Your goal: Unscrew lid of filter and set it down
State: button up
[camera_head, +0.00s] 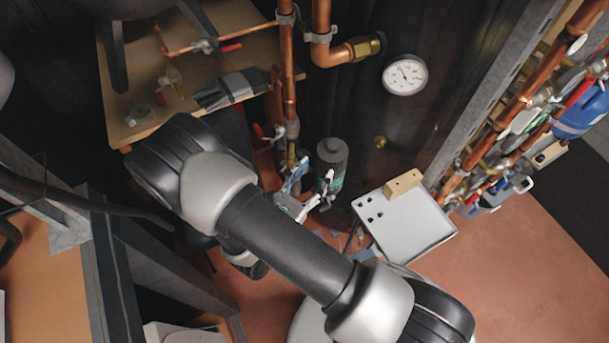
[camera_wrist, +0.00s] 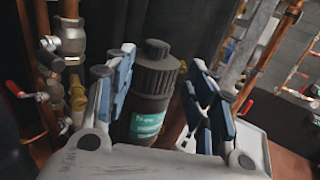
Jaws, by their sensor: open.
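The filter (camera_head: 330,168) is a dark grey upright cylinder with a teal label, near the middle of the head view. In the wrist view the filter (camera_wrist: 147,122) shows its ribbed dark lid (camera_wrist: 156,68) with a small knob on top, and the lid is on the body. My gripper (camera_wrist: 160,64) is open, with blue-padded fingers to the left and right of the filter in the picture. The gripper (camera_head: 306,188) also shows in the head view, beside the filter. I cannot tell how far the fingers reach around it. The lower filter is partly hidden.
A white tray (camera_head: 425,232) with dark holes stands right of the filter, a wooden block (camera_head: 403,184) at its back edge. Copper pipes (camera_head: 290,90) with red-handled valves rise close on the left. A dark tank with a gauge (camera_head: 404,74) stands behind.

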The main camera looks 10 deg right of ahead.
aim_at(332, 152)
jog(key=shift+w+a, duration=0.1)
jog(key=shift+w, duration=0.1)
jog(key=shift+x, duration=4.4)
jog(key=o, duration=0.6)
jog(key=shift+a, duration=0.1)
jog(key=c, duration=0.6)
jog(key=n+t+y, duration=0.1)
jog(key=y, duration=0.1)
jog(key=n+t+y, duration=0.1)
jog(key=n, duration=0.1)
jog(key=shift+s+d+t+y, duration=0.2)
jog(key=shift+d+t+y, duration=0.1)
jog(key=shift+d+y, duration=0.1)
jog(key=shift+a+n+t+y, duration=0.15)
jog(key=shift+n+t+y, duration=0.15)
jog(key=shift+y, duration=0.1)
